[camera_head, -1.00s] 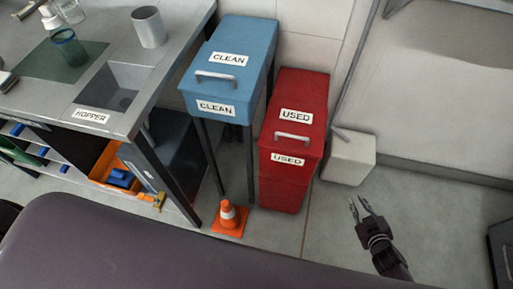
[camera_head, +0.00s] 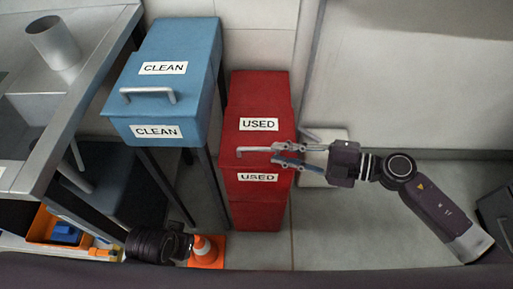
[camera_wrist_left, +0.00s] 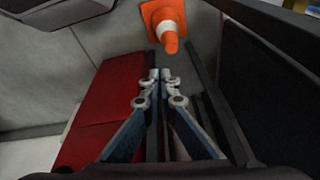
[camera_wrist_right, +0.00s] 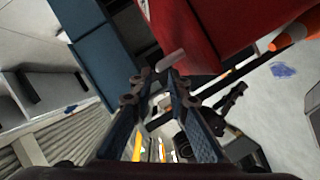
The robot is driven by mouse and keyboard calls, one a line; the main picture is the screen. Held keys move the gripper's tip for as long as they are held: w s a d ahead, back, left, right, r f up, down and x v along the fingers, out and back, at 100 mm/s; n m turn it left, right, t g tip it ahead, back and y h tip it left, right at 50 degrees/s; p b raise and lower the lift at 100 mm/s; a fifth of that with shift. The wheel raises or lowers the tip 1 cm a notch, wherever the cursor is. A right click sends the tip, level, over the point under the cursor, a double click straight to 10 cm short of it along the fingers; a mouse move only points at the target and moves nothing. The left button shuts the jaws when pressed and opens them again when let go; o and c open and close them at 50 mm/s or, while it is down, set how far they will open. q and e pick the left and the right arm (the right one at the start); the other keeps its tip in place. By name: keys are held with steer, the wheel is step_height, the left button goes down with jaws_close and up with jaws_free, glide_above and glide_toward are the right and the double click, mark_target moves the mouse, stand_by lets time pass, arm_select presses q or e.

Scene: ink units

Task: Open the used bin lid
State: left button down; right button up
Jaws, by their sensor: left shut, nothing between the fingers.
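The red used bin (camera_head: 260,100) stands in the middle of the head view. Its lid is down and carries a USED label and a pale bar handle (camera_head: 252,150). My right gripper (camera_head: 276,156) comes in from the right, at the handle's right end. Its fingers are apart, and in the right wrist view the handle (camera_wrist_right: 170,60) shows right at the fingertips. I cannot tell whether they touch it. My left gripper (camera_wrist_left: 160,75) is shut and empty; its wrist shows low in the head view, left of the used bin. The red bin (camera_wrist_left: 95,115) lies left of it in its view.
The blue clean bin (camera_head: 175,45) on dark legs stands left of the used bin. An orange cone (camera_head: 207,250) is on the floor in front. A metal bench (camera_head: 85,85) stands at the left, and a pale box (camera_head: 325,170) sits right behind my right gripper.

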mark_target(266, 150)
steer(key=x, duration=0.6)
steer(key=shift+w+a, duration=0.15)
steer(key=shift+a, duration=0.1)
jaws_close()
